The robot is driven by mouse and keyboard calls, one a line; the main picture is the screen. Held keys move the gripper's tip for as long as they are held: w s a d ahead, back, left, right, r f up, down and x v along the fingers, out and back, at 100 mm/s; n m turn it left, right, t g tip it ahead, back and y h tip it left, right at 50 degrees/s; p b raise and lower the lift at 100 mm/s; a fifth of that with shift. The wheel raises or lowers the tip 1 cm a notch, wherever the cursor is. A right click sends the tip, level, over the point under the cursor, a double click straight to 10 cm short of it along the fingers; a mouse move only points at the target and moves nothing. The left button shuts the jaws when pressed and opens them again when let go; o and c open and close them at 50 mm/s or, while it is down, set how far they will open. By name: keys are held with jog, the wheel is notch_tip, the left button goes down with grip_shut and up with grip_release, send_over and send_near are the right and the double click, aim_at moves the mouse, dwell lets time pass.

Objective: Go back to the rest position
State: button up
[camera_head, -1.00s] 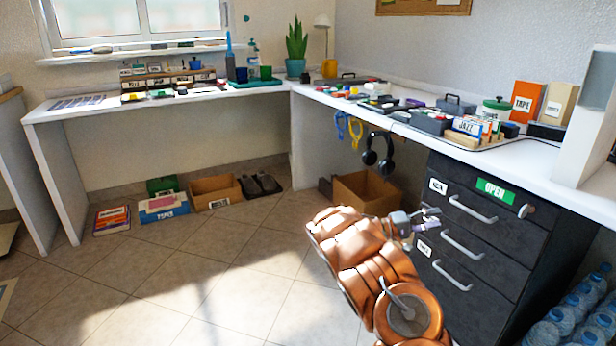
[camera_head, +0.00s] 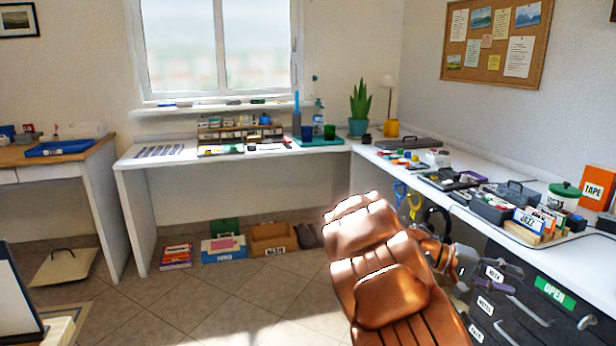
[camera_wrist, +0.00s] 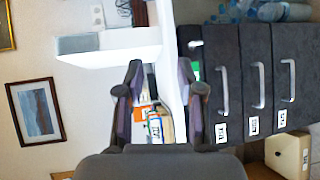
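My arm is folded in front of me, its orange links rising at the lower right of the head view. My gripper (camera_head: 508,272) hangs in front of the dark drawer cabinet (camera_head: 508,312), and its fingers are hard to make out there. In the wrist view my gripper (camera_wrist: 161,85) has its two fingers well apart. Nothing is held between them; the white counter and some small labelled items show through the gap from farther off. The wrist view is turned sideways, with the drawer cabinet (camera_wrist: 240,80) to the right of the fingers.
The white L-shaped counter (camera_head: 400,170) carries many small items, a JAZZ disc box (camera_head: 528,222) and an orange TAPE box (camera_head: 597,187). Boxes (camera_head: 272,238) stand on the floor beneath it. A wooden desk (camera_head: 60,155) is at left.

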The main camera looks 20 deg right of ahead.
jog(key=s+a+r+n+t+y+p, duration=0.2)
jog(key=a+r+p, duration=0.4)
jog(key=a, duration=0.8)
jog(key=s+a+r+n+t+y+p, duration=0.3)
jog(key=a+p, duration=0.8)
jog(key=a, duration=0.4)
jog(key=s+a+r+n+t+y+p, duration=0.3)
jog(key=s+a+r+y+p, duration=0.3)
jog(key=a, duration=0.8)
notch_tip(320, 180, up, 5)
jog(key=s+t+p, duration=0.1)
jog(key=p, duration=0.2)
jog(key=shift+a+p, duration=0.3)
jog(key=shift+a, duration=0.05)
jog(key=shift+d, duration=0.15)
